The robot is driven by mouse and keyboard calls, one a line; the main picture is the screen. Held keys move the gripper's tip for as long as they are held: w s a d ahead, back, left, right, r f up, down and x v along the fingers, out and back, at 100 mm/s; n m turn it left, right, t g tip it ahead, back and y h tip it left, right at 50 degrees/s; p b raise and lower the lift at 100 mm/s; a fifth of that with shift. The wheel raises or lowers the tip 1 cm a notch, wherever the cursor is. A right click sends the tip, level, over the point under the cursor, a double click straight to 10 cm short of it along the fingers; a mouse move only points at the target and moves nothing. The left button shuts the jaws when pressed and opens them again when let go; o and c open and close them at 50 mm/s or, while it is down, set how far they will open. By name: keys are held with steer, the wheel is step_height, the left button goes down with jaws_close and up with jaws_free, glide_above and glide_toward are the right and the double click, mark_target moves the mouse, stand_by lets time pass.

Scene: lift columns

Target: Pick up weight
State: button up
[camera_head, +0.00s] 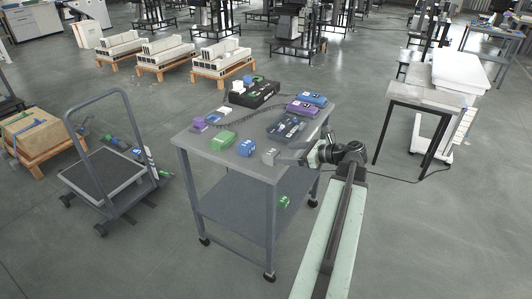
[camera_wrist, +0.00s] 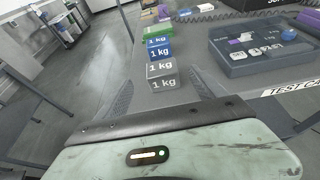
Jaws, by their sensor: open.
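A grey block marked 1 kg (camera_wrist: 163,71) sits on the front edge of the grey cart top in the wrist view. It also shows in the head view (camera_head: 270,157). My gripper (camera_head: 282,156) is open, its fingers spread left and right of the grey weight in the wrist view (camera_wrist: 160,92); contact cannot be told. A blue 1 kg weight (camera_wrist: 159,50) and a green 1 kg weight (camera_wrist: 157,33) stand in a row behind it. They also show in the head view as blue (camera_head: 246,147) and green (camera_head: 222,140).
A platform trolley (camera_head: 107,175) stands left. A side table (camera_head: 425,97) stands right.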

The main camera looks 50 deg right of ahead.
mark_target(274, 153)
steer(key=shift+f+b+x, duration=0.2)
steer(key=shift+b+x, duration=1.35)
steer(key=shift+x, duration=2.45)
steer(key=shift+s+d+r, duration=0.1)
steer(key=shift+d, duration=0.05)
jaws_close()
